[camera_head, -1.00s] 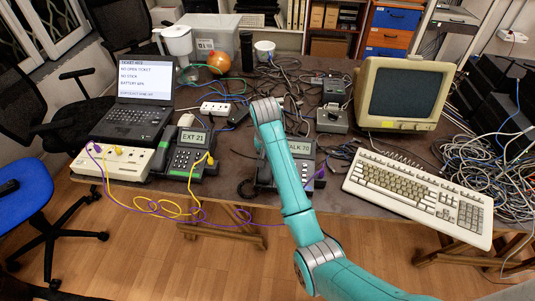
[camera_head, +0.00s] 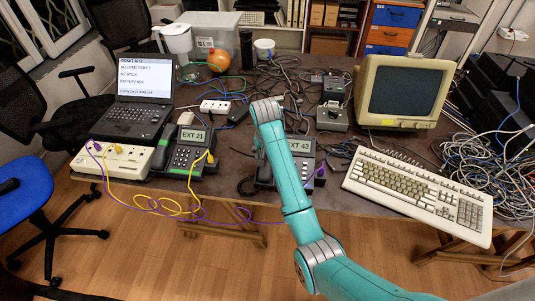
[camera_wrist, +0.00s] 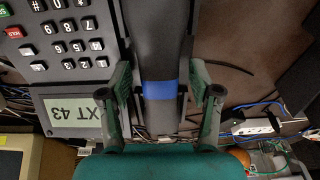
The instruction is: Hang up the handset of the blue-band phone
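The phone with the display reading EXT 43 (camera_head: 297,145) stands at the middle of the table, partly hidden behind my arm in the head view. In the wrist view its keypad and display (camera_wrist: 75,115) are at the left. The black handset (camera_wrist: 158,35) lies lengthwise beside the keypad, seemingly on its cradle, with a blue band (camera_wrist: 160,90) around its grip. My gripper (camera_wrist: 161,92) has one finger on each side of the handset at the band. I cannot tell whether the fingers touch it. My arm hides the gripper in the head view.
A second phone (camera_head: 190,150) reading EXT 21 stands left, beside a beige box (camera_head: 112,162) with yellow and purple cables. A keyboard (camera_head: 420,195) and monitor (camera_head: 405,92) are at the right. Cables lie behind the phone. A laptop (camera_head: 135,95) stands at the left.

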